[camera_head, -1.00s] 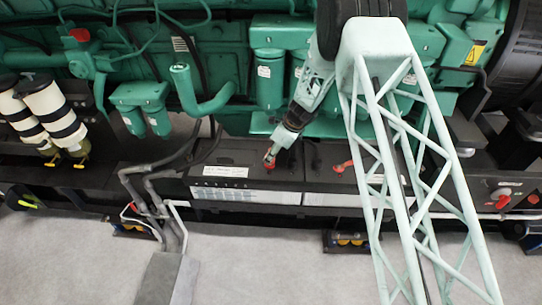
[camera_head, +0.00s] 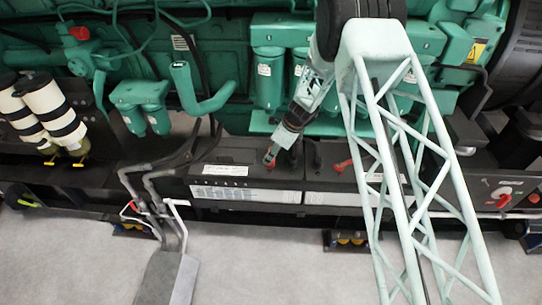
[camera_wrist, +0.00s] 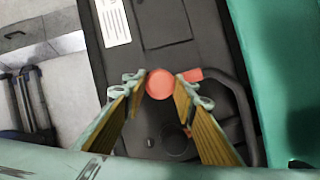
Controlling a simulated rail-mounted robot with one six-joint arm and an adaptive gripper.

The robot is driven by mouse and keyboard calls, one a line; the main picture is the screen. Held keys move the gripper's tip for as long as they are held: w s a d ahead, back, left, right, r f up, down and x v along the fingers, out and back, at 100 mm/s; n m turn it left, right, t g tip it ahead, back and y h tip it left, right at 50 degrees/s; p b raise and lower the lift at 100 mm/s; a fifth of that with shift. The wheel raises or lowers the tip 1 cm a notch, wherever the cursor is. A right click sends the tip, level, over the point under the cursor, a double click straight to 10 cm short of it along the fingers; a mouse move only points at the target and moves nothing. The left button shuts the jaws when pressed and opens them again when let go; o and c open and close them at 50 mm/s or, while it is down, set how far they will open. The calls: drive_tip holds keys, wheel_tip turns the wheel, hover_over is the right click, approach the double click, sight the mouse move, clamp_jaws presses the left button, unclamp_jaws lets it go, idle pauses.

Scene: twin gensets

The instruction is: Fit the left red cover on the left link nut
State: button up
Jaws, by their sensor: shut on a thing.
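The left red cover (camera_wrist: 160,84) shows in the wrist view as a round red cap between my fingertips, with a red tab to its right. My gripper (camera_wrist: 161,86) is shut on it. In the head view my gripper (camera_head: 271,157) is low over the left black battery (camera_head: 232,172), near its right end, with a bit of the red cover (camera_head: 270,166) below the fingertips. The left link nut is not visible. I cannot tell whether the cover touches anything beneath it.
Another red cover (camera_head: 342,166) lies on the battery to the right. A black cable (camera_wrist: 243,110) curves close to my right finger. Green engine parts (camera_head: 270,80) stand behind the batteries. Grey floor (camera_head: 260,260) in front is open.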

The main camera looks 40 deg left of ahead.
drive_tip(key=shift+f, duration=0.55)
drive_tip(key=o, duration=0.8)
drive_tip(key=shift+o, duration=0.5)
drive_tip(key=o, duration=0.3)
drive_tip(key=shift+r, duration=0.25)
drive_tip(key=shift+r+p, duration=1.8)
drive_tip(key=shift+r, duration=1.45)
